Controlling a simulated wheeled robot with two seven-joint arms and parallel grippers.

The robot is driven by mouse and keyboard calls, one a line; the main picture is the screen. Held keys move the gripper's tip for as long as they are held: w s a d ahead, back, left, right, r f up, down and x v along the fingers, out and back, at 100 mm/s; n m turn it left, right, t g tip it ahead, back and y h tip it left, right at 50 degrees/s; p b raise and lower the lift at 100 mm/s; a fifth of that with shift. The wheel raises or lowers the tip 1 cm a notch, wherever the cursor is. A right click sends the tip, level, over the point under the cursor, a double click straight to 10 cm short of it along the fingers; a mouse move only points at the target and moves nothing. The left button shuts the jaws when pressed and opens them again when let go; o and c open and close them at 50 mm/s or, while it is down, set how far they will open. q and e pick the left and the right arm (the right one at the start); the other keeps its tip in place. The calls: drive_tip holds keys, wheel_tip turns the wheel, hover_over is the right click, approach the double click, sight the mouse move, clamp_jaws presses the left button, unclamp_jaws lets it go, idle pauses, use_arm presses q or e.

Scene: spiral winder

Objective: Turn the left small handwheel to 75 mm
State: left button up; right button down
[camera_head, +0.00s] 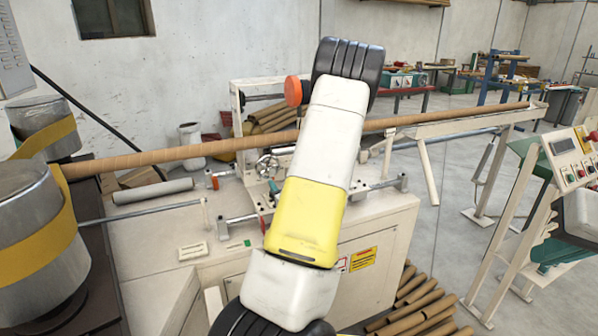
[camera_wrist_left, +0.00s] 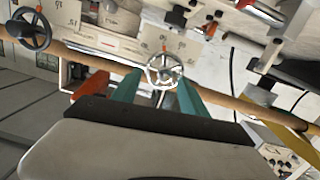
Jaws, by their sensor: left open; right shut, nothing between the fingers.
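A small chrome handwheel (camera_wrist_left: 165,70) with spokes is in the middle of the left wrist view. My left gripper (camera_wrist_left: 160,84) is open, its two teal fingers on either side of the wheel's lower rim; I cannot tell whether they touch it. My arm hides most of the gripper. Scale readings are too small to read. My right gripper is not in view.
A long brown cardboard tube (camera_head: 215,147) crosses above the cream machine bed (camera_head: 160,225). Metal drums with a yellow belt (camera_head: 40,245) stand at the left. A control panel (camera_head: 570,155) is at the right. Cardboard tubes (camera_head: 415,305) lie on the floor.

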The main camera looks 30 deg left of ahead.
sight(271, 172)
use_arm(q)
drive_tip(key=shift+t+y, duration=0.3)
drive_tip(key=shift+y, duration=0.3)
drive_tip(key=x, duration=0.5)
drive_tip(key=s+a+x, duration=0.1)
drive_tip(key=x, duration=0.2)
drive_tip(key=shift+r, duration=0.15)
drive_tip(key=shift+d, duration=0.1)
clamp_jaws()
